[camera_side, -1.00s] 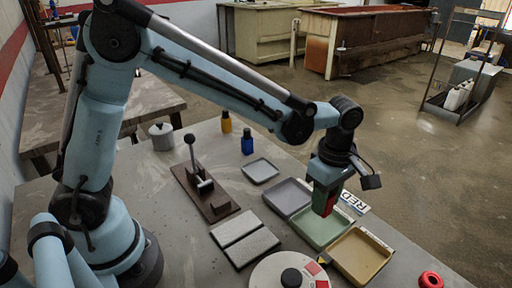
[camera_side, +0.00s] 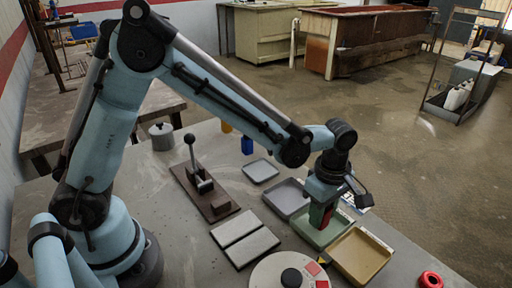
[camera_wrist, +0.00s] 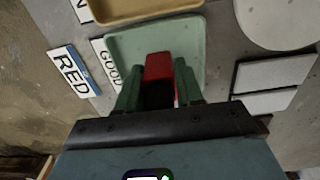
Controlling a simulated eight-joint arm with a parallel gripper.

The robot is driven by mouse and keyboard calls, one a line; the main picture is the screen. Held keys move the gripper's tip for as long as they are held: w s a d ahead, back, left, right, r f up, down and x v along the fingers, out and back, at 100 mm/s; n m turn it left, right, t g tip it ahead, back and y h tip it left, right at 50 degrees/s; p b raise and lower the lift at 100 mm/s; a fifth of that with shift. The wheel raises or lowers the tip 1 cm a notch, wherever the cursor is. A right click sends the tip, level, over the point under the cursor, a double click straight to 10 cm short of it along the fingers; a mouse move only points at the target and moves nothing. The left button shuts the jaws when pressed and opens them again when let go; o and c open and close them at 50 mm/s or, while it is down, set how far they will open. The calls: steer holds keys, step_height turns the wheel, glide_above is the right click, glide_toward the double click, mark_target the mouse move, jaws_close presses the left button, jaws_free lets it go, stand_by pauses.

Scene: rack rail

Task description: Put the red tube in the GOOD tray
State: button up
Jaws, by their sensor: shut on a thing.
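The red tube (camera_side: 328,216) is between the fingers of my gripper (camera_side: 320,212), low over the green tray (camera_side: 302,231). In the wrist view, the red tube (camera_wrist: 158,67) shows between the green fingers of my gripper (camera_wrist: 158,88), which is shut on it. The green tray (camera_wrist: 197,42) lies beneath, and a card reading GOOD (camera_wrist: 106,66) lies along its edge. I cannot tell whether the tube touches the tray floor. Part of the tube is hidden by the fingers.
A grey tray (camera_side: 280,205) and a tan tray (camera_side: 361,257) flank the green one. A RED card (camera_wrist: 73,72) lies outside the GOOD card. A round dial plate (camera_side: 270,274), two pale pads (camera_side: 250,247) and a lever stand (camera_side: 205,197) are nearby.

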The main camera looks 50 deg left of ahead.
steer(key=shift+f, duration=0.25)
stand_by(0.3)
steer(key=o, duration=1)
steer(key=shift+r, duration=4)
steer(key=shift+a+r, duration=0.15)
steer(key=shift+a, duration=0.05)
steer(key=s+a+r+m+t, duration=0.1)
steer(key=s+a+m+t, duration=0.1)
steer(key=a+m, duration=0.3)
steer(key=s+a+r+m+t, duration=0.1)
steer(key=s+a+m+t, duration=0.1)
steer(key=s+a+m, duration=0.2)
steer(key=s+a+r+m+t, duration=0.2)
steer(key=s+a+m+t, duration=0.1)
steer(key=m, duration=0.6)
steer(key=shift+s+a, duration=0.4)
steer(key=shift+a, duration=0.25)
steer(key=shift+s+a, duration=0.4)
steer(key=shift+a, duration=0.25)
